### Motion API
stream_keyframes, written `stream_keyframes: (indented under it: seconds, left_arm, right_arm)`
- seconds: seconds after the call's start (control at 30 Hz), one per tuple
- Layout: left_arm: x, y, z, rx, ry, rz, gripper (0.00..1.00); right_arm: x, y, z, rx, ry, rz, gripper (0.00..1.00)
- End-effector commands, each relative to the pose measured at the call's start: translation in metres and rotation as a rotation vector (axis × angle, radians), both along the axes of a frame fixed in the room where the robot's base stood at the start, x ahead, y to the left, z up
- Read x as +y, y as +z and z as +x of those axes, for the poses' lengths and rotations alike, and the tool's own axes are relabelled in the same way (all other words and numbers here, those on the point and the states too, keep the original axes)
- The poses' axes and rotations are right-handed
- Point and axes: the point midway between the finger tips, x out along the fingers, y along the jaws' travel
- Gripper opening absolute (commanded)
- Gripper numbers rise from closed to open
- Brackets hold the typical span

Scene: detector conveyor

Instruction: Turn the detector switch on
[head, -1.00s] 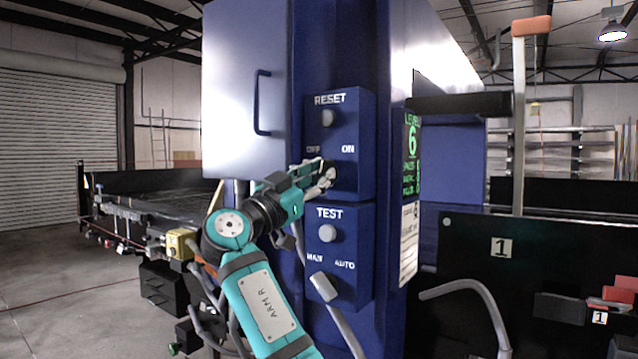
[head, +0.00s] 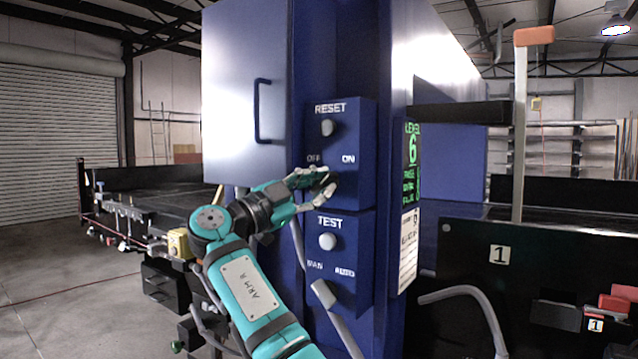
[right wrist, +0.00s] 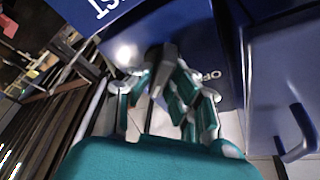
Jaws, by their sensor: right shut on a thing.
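The detector switch (right wrist: 163,62) is a dark grey handle on the blue control box (head: 366,150), in the row marked OFF and ON under RESET. In the right wrist view it stands between my right gripper's fingers (right wrist: 163,88), which are shut on it. In the head view my right gripper (head: 326,184) is at the box front, just below the OFF and ON labels, and its fingers hide most of the switch. Which label the handle points to I cannot tell. My left gripper is not in view.
A RESET button (head: 327,127) sits above and a TEST button (head: 327,241) below, close to the fingers. A lower switch marked MAN and AUTO has a grey handle (head: 323,293). A door handle (head: 262,105) sticks out at the upper left. A black-sided conveyor (head: 470,270) is at right.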

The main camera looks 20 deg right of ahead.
Motion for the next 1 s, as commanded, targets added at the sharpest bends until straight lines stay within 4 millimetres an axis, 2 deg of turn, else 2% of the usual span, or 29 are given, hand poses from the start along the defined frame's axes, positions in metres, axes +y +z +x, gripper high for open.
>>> stream_keyframes:
  seconds: [0.33,0.37,0.5,0.83,1.0]
  left_arm:
    - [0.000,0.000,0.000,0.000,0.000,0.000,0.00]
    - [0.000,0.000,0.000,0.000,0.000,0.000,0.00]
    - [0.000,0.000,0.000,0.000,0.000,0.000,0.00]
    - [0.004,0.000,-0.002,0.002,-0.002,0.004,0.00]
    - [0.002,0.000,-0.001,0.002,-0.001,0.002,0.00]
  right_arm:
    - [0.000,-0.002,0.000,-0.001,0.001,0.006,0.00]
    - [0.000,-0.002,0.000,-0.001,0.001,0.006,0.20]
    - [0.000,-0.002,0.000,-0.001,0.000,0.004,0.38]
    - [0.003,-0.001,-0.001,-0.001,0.001,0.003,0.38]
    - [0.025,-0.008,-0.009,0.000,0.005,0.001,0.38]
